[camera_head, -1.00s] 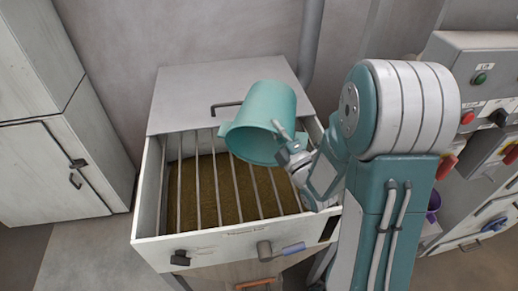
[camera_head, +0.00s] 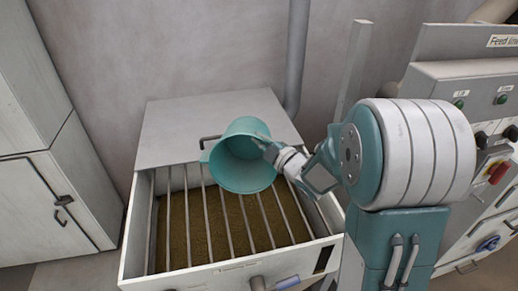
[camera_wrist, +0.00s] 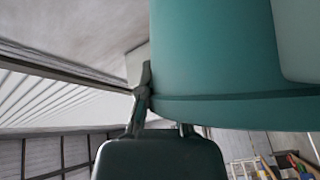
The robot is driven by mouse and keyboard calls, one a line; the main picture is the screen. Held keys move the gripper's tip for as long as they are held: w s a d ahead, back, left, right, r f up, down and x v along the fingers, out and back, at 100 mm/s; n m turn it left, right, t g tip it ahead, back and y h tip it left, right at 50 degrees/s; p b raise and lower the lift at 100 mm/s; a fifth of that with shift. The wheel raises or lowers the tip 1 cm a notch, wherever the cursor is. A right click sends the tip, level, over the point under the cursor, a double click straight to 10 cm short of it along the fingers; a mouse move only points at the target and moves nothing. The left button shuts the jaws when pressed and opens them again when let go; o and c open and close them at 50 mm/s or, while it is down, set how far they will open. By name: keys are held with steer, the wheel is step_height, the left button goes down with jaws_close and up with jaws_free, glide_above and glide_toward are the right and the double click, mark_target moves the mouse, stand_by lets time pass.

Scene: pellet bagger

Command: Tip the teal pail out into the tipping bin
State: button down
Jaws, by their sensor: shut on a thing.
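The teal pail (camera_head: 243,163) is held over the tipping bin (camera_head: 140,232), tilted well over with its mouth facing the head camera and downward. The visible inside of the pail looks empty. My gripper (camera_head: 275,158) is shut on the pail at its right side. In the wrist view the pail (camera_wrist: 210,60) fills the upper right, and my gripper (camera_wrist: 160,122) meets its rim. The bin is open in front, with bars across it and brown pellets (camera_head: 190,225) below them. No falling pellets show.
The bin's grey lid panel (camera_head: 180,130) lies behind the opening. A grey cabinet (camera_head: 50,190) stands at the left. A control panel (camera_head: 490,110) with buttons is at the right, behind my arm. A pipe (camera_head: 297,60) runs up the back wall.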

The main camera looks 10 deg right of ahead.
steer(key=shift+w+d+r+m+g+h, duration=1)
steer(key=shift+w+d+r+m+h, duration=0.8)
steer(key=shift+w+d+r+m, duration=0.5)
steer(key=w+d+f+m+g, duration=0.2)
steer(key=w+g, duration=0.1)
steer(key=w, duration=0.2)
steer(key=w+d+f+m+g+y, duration=0.1)
steer(key=w+d+f+m+g, duration=0.1)
steer(key=w+d+g, duration=0.1)
steer(key=shift+w+d+f+m+g, duration=0.2)
steer(key=shift+w+f+m+g, duration=0.1)
steer(key=shift+w+g, duration=0.55)
steer(key=shift+t, duration=0.25)
